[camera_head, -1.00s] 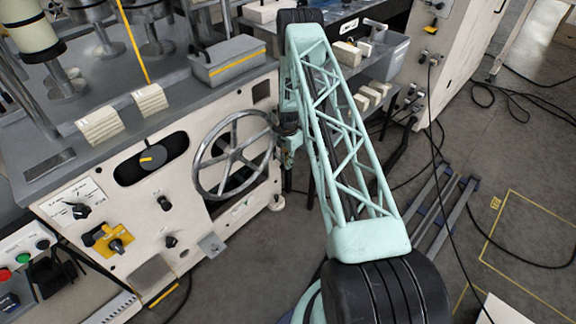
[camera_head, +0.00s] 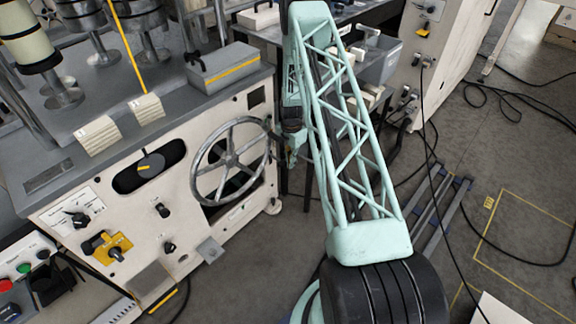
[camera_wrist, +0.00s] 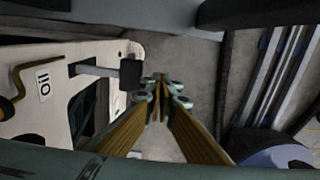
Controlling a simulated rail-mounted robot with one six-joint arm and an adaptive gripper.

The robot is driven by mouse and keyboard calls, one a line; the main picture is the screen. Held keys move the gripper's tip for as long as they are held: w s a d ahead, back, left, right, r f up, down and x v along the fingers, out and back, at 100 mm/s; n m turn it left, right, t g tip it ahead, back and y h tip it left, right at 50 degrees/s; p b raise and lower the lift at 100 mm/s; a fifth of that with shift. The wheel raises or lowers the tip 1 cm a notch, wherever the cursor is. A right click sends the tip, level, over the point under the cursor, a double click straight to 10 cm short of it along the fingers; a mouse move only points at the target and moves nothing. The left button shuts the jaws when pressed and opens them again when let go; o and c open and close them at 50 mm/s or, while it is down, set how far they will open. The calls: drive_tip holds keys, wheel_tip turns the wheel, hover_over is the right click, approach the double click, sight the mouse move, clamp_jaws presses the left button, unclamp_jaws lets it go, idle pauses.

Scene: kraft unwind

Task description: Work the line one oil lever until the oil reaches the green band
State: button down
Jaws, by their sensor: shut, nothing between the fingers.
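In the wrist view a short grey oil lever (camera_wrist: 98,71) with a black block-shaped knob (camera_wrist: 131,73) sticks out from a cream panel, beside a white label reading "Oil" (camera_wrist: 43,84). My gripper (camera_wrist: 161,84) is shut and empty. Its fingertips appear just right of the knob, with a small gap in the picture; the depth between them is unclear. In the head view my gripper (camera_head: 293,152) hangs beside the right end of the cream machine, partly hidden by my arm. I cannot make out an oil level or green band in either view.
The cream machine has a large metal handwheel (camera_head: 230,160) near my gripper. A bent brass-coloured pipe (camera_wrist: 18,82) lies left of the label. A grey trolley frame (camera_head: 430,213) and loose black cables are on the floor at right.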

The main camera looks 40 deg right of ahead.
drive_tip(key=shift+s+d+r+p, duration=0.1)
drive_tip(key=shift+s+r, duration=0.3)
drive_tip(key=shift+r, duration=0.3)
drive_tip(key=shift+s+r+p, duration=0.15)
drive_tip(key=shift+s+r, duration=0.3)
drive_tip(key=shift+r, duration=0.25)
drive_tip(key=shift+s+d+r+p, duration=0.1)
drive_tip(key=shift+s+r, duration=0.3)
drive_tip(key=shift+r, duration=0.3)
